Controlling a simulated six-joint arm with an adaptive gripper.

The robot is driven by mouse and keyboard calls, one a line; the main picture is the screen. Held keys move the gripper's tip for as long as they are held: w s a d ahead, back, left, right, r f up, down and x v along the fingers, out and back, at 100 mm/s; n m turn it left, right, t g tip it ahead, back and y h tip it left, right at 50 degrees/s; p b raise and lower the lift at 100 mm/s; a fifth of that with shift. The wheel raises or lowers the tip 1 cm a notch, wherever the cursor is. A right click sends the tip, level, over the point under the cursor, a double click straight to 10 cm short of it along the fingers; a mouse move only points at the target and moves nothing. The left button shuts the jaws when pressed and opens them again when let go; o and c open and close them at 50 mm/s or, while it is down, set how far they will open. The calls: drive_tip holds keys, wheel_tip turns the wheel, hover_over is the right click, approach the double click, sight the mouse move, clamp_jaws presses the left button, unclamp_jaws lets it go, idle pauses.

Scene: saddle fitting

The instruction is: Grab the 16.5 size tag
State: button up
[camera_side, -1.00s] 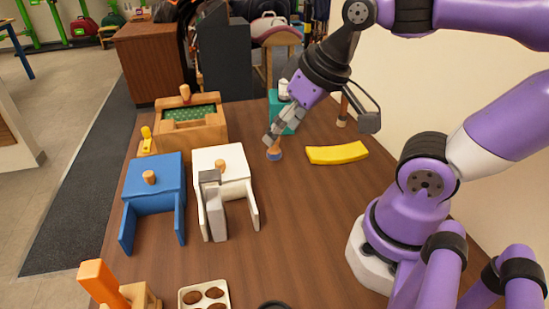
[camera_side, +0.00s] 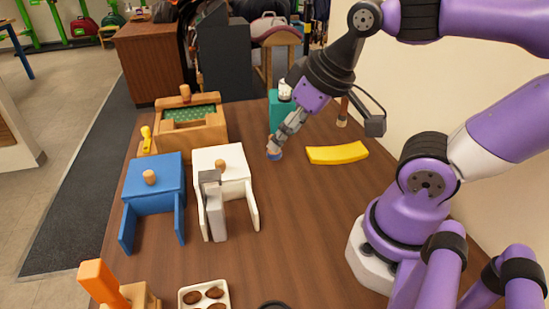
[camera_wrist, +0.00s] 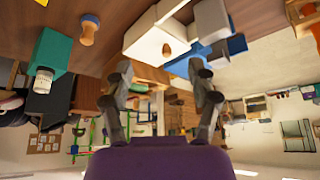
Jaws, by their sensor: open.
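I see no tag with a readable 16.5 in either view, so I cannot tell which thing is the size tag. My gripper (camera_side: 274,145) is open over the table, its fingers slanting down and left. In the side view its tips overlap a small wooden knob with a blue base (camera_side: 275,155); I cannot tell if they touch. In the wrist view the knob (camera_wrist: 88,28) stands at upper left, outside the space between my open fingers (camera_wrist: 160,72). Nothing shows between the fingers.
A teal block (camera_side: 280,112) with a white jar (camera_side: 285,91) stands behind the gripper. A yellow curved piece (camera_side: 337,153) lies to the right. Blue (camera_side: 152,178) and white (camera_side: 222,165) stands and a wooden box (camera_side: 190,137) stand left.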

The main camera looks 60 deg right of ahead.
idle(0.4)
drive_tip(key=n+g+y, duration=0.2)
drive_tip(key=n+y, duration=0.1)
drive_tip(key=n, duration=0.5)
approach(210, 174)
drive_tip(key=x, duration=1)
drive_tip(key=shift+a+f, duration=0.15)
drive_tip(key=shift+f, duration=0.05)
clamp_jaws()
